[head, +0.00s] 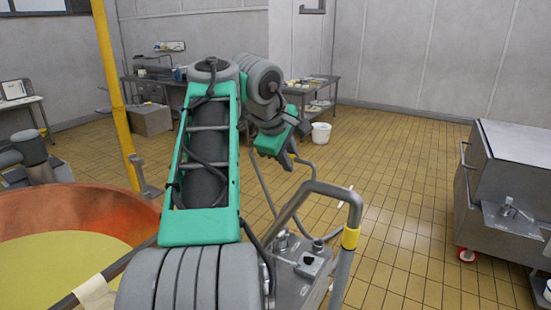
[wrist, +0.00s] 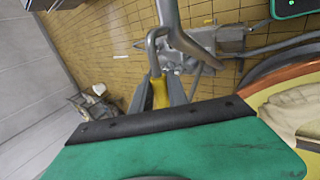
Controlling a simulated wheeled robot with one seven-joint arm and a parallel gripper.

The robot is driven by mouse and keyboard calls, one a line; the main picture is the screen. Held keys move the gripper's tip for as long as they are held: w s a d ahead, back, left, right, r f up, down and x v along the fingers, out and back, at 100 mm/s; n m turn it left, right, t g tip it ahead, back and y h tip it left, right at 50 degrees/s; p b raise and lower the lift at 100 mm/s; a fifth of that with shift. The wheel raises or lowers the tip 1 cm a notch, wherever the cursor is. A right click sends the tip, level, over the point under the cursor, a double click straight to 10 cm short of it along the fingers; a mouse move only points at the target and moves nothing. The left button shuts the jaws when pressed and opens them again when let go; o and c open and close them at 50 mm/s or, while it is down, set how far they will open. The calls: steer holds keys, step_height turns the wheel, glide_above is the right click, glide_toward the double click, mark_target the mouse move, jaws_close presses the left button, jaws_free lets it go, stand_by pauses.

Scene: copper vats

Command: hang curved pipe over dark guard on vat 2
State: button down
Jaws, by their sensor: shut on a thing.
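My gripper (head: 289,160) is held out in front of me, beyond the near cart, and points down. In the wrist view its two fingers (wrist: 162,95) are closed around the yellow part of a curved grey pipe (wrist: 154,58). The pipe's bent end hooks over beyond the fingertips. In the head view the hold is too small to make out. A copper vat (head: 95,207) with yellowish contents stands at the left, and its rim shows at the right of the wrist view (wrist: 283,78). I cannot tell its number or pick out a dark guard.
A grey wheeled unit with a bent tube and yellow band (head: 350,238) stands close in front. A yellow post (head: 115,95) rises beside the vat. A grey cabinet (head: 512,180) on wheels stands right. A white bucket (head: 321,132) is behind. Tiled floor (head: 400,165) between is free.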

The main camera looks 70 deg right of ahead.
steer(key=s+a+b, duration=0.1)
steer(key=s+b, duration=0.6)
steer(key=s, duration=0.4)
steer(key=s+a+b, duration=0.2)
steer(key=s+b, duration=0.5)
steer(key=s, duration=0.4)
steer(key=shift+s+a+r+b, duration=0.2)
steer(key=shift+a+r+b, duration=0.05)
steer(key=shift+a+b, duration=0.05)
steer(key=shift+w, duration=0.1)
